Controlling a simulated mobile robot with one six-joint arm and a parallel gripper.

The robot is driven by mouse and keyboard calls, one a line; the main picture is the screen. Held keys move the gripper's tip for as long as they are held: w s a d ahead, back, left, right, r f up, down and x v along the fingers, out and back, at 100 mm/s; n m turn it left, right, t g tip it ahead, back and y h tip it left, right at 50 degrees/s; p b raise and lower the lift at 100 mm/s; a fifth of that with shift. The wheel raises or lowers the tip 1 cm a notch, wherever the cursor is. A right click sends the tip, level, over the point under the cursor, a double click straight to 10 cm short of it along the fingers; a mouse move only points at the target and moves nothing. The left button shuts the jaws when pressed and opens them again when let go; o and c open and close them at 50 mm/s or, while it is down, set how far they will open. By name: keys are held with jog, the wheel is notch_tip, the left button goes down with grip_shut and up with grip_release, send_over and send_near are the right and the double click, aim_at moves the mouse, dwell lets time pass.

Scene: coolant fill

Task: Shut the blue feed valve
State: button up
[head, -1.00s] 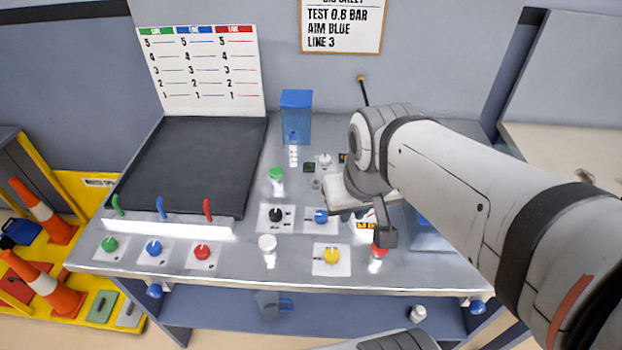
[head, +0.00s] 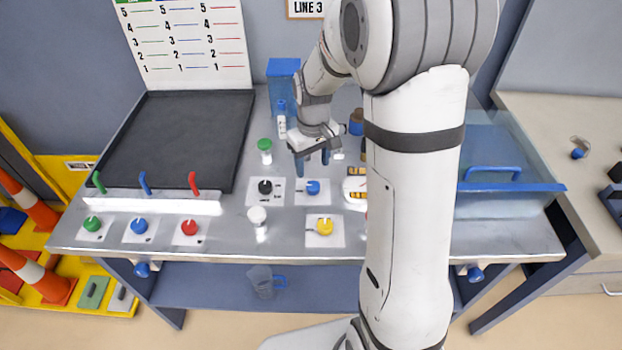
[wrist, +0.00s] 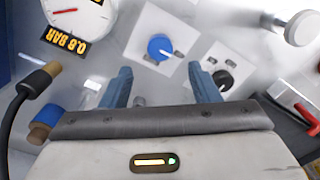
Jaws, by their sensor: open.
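A blue knob (head: 312,187) sits on a white plate mid-bench, right of a black knob (head: 265,187). In the wrist view this blue knob (wrist: 160,46) lies beyond and between my fingertips, apart from them, with its white mark pointing right. Another blue knob (head: 139,226) sits front left, between a green knob (head: 92,224) and a red knob (head: 190,228). Which one is the feed valve I cannot tell, as labels are too small. My gripper (head: 312,163) is open and empty, just behind the mid-bench knob. It also shows in the wrist view (wrist: 161,76).
A gauge (wrist: 76,12) with a 0.8 BAR display (wrist: 65,39) stands beside the plate. A black tray (head: 180,135) fills the left. My arm hides part of the right side.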

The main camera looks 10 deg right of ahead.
aim_at(313, 185)
notch_tip(313, 185, down, 7)
jog(key=shift+f+p, duration=0.2)
jog(key=shift+p, duration=0.15)
jog(key=shift+c, duration=0.6)
jog(key=c, duration=0.9)
